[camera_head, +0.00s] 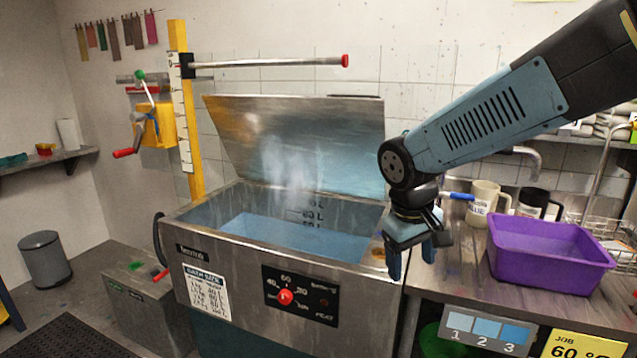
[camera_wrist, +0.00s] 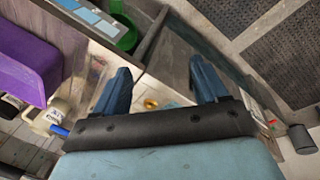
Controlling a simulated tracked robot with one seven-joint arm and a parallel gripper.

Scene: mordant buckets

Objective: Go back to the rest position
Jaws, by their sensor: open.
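My gripper (camera_head: 411,262) hangs from my blue arm with its fingers pointing down, in front of the right end of the steel vat (camera_head: 235,275). In the wrist view my gripper (camera_wrist: 162,90) shows two blue fingers spread apart with nothing between them. The vat's lid (camera_head: 300,145) is raised and blue liquid (camera_head: 290,236) with steam above it is inside. A red knob (camera_head: 285,296) sits on the vat's front panel. My forearm hides part of the wall and worktop behind it.
A purple tub (camera_head: 548,252) stands on the right worktop (camera_head: 455,275), before two mugs (camera_head: 487,203). The tub also shows in the wrist view (camera_wrist: 35,55). A red-tipped bar (camera_head: 270,63) juts over the vat from a yellow post (camera_head: 183,100). A bin (camera_head: 45,260) stands at left.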

